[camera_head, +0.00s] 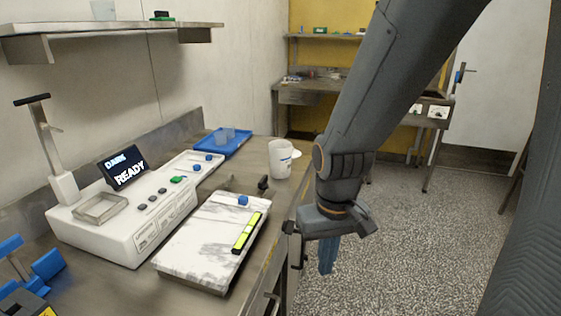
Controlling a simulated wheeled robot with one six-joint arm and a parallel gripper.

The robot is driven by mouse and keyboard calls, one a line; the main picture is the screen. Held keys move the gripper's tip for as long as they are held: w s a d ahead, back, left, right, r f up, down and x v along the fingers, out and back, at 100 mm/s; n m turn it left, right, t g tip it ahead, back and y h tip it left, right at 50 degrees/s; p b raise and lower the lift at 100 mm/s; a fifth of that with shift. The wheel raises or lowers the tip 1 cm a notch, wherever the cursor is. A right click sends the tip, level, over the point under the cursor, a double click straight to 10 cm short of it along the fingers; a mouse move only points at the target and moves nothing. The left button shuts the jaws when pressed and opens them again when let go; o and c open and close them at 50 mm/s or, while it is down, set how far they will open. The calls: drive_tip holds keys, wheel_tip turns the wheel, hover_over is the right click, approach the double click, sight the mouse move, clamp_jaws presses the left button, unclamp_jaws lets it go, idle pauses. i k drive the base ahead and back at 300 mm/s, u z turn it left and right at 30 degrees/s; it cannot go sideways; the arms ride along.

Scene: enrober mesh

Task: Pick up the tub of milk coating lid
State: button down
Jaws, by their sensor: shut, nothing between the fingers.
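A white tub (280,160) with a small blue mark stands upright on the steel bench, near its right edge. A pale rounded piece (296,154) shows at the tub's right side; I cannot tell whether it is a lid or part of the tub. No label naming milk coating is readable. My gripper (327,270) is to the right of the bench edge, in front of the floor, with its blue fingers pointing down. The fingers are together and empty. It is nearer to me than the tub and apart from it.
A white machine (150,215) with a READY screen (124,167) stands on the left. A marbled white slab (190,255) with a yellow-green strip lies in front. A shelf (110,30) overhangs the bench. Speckled floor (430,240) is open at right.

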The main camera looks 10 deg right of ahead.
sight(296, 153)
drive_tip(key=z, duration=1.45)
drive_tip(key=i, duration=2.65)
drive_tip(key=u, duration=3.5)
drive_tip(key=i, duration=0.3)
drive_tip(key=z, duration=0.05)
